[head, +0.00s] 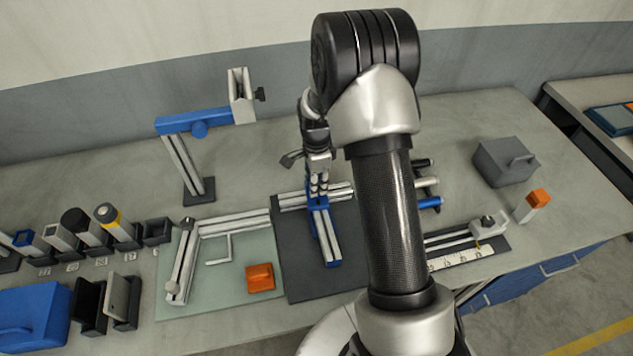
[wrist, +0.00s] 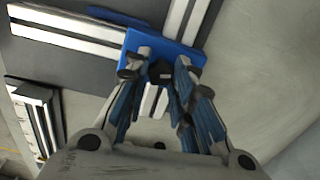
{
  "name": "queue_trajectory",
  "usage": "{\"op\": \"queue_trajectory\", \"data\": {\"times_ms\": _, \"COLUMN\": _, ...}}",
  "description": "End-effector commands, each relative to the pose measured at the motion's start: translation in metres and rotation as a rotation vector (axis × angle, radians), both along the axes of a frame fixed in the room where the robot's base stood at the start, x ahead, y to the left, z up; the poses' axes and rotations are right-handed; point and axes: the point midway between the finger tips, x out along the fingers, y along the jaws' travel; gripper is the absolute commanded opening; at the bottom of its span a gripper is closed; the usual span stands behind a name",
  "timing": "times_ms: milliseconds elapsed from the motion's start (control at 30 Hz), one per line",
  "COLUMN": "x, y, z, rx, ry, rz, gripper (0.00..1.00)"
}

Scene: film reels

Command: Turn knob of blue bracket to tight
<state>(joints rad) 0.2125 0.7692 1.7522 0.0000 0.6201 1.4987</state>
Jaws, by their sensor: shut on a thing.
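The blue bracket (wrist: 135,48) lies in the upper middle of the wrist view, against a silver rail (wrist: 70,28). A dark knob (wrist: 161,72) sits at the bracket's face, between my fingertips. My gripper (wrist: 163,66) is shut on the knob, with one finger on each side of it. In the head view my gripper (head: 319,187) points down over the blue piece (head: 331,250) on the dark plate. There the knob is hidden by the fingers. I cannot read whether the knob is tight or loose.
Left of the plate is a pale green mat (head: 235,290) with an orange block (head: 261,277). A blue arm on a post (head: 190,165) stands behind it. A grey box (head: 504,160) and an orange-topped block (head: 538,198) are at right. The back of the bench is mostly clear.

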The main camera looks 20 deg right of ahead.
Motion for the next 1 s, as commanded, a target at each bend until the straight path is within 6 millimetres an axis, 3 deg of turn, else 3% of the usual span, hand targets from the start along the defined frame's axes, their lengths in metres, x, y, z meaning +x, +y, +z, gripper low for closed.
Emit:
{"op": "queue_trajectory", "data": {"times_ms": 433, "x": 0.0004, "y": -0.0001, "z": 0.0004, "rx": 0.0, "ry": -0.001, "rz": -0.177, "gripper": 0.0}}
{"op": "queue_trajectory", "data": {"times_ms": 1000, "x": 0.0003, "y": 0.0, "z": 0.0002, "rx": 0.0, "ry": -0.001, "rz": -0.261, "gripper": 0.0}}
